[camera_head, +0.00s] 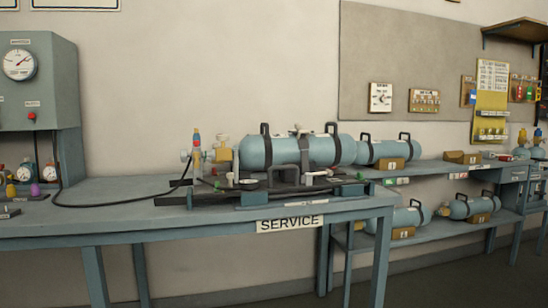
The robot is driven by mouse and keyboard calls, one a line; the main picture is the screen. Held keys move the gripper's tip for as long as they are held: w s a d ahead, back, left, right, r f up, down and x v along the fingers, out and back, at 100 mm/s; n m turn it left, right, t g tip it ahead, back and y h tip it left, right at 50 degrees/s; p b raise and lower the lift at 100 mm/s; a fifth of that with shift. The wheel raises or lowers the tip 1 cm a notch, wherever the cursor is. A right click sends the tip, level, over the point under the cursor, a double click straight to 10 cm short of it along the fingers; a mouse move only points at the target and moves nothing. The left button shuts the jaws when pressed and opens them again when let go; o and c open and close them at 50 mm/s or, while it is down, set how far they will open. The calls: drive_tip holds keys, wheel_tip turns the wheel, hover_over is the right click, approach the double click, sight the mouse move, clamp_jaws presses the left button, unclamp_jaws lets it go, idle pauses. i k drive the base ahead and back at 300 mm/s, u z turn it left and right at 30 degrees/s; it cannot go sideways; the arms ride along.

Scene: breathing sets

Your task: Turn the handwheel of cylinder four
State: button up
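A large blue-grey cylinder (300,151) lies on its side in a dark cradle (290,193) on the bench marked SERVICE. Its left end meets brass valve parts (222,151); a small pale round part (186,156) beside them may be a handwheel, too small to be sure. Another cylinder (375,152) lies behind on the upper shelf. Two more, a left one (407,218) and a right one (462,209), lie on the lower shelf. Small tan number blocks stand by the shelf cylinders; I cannot read which is four. My gripper is not in view.
A gauge cabinet (40,85) stands at far left. Shelves (440,232) run to the right behind the bench. Dark floor (450,280) is open at lower right.

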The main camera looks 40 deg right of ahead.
sight(223, 138)
drive_tip(key=z, duration=1)
drive_tip(key=i, duration=1.5)
drive_tip(key=z, duration=0.1)
drive_tip(key=k, duration=0.45)
drive_tip(key=u, duration=0.1)
drive_tip(key=i, duration=0.1)
drive_tip(key=z, duration=0.05)
